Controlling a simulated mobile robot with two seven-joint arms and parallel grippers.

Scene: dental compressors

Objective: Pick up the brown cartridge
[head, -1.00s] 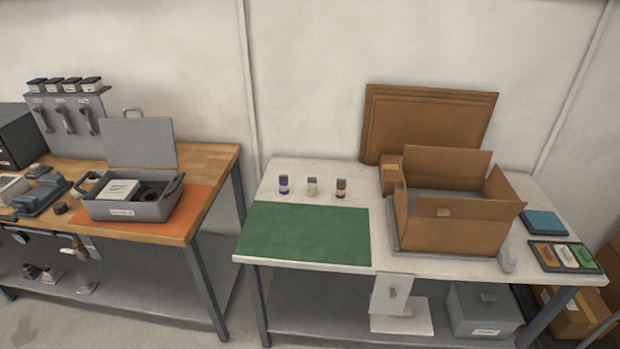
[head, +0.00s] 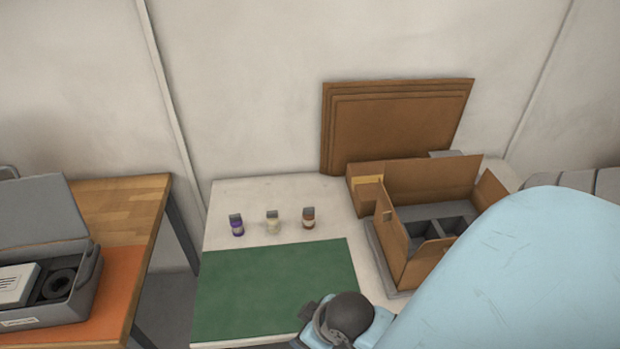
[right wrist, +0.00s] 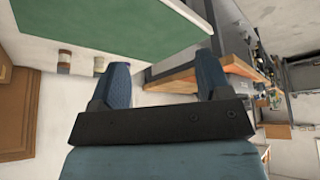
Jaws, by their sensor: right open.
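The brown cartridge (head: 308,218), a small bottle-like piece with a grey top, stands upright on the white table behind the green mat. It is the rightmost of three in the head view. A cream cartridge (head: 272,223) and a purple cartridge (head: 237,226) stand to its left. In the right wrist view, two small cartridges show left of the fingers; the left one (right wrist: 64,62) looks like the brown one. My right gripper (right wrist: 163,80) is open and empty, apart from the cartridges. In the head view my right arm covers the lower right. My left gripper is out of view.
An open cardboard box (head: 400,245) with grey dividers stands right of the cartridges, with flat brown boards (head: 395,125) against the wall. The green mat (head: 270,290) is bare. A wooden bench (head: 120,215) with a grey case (head: 50,300) stands at left.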

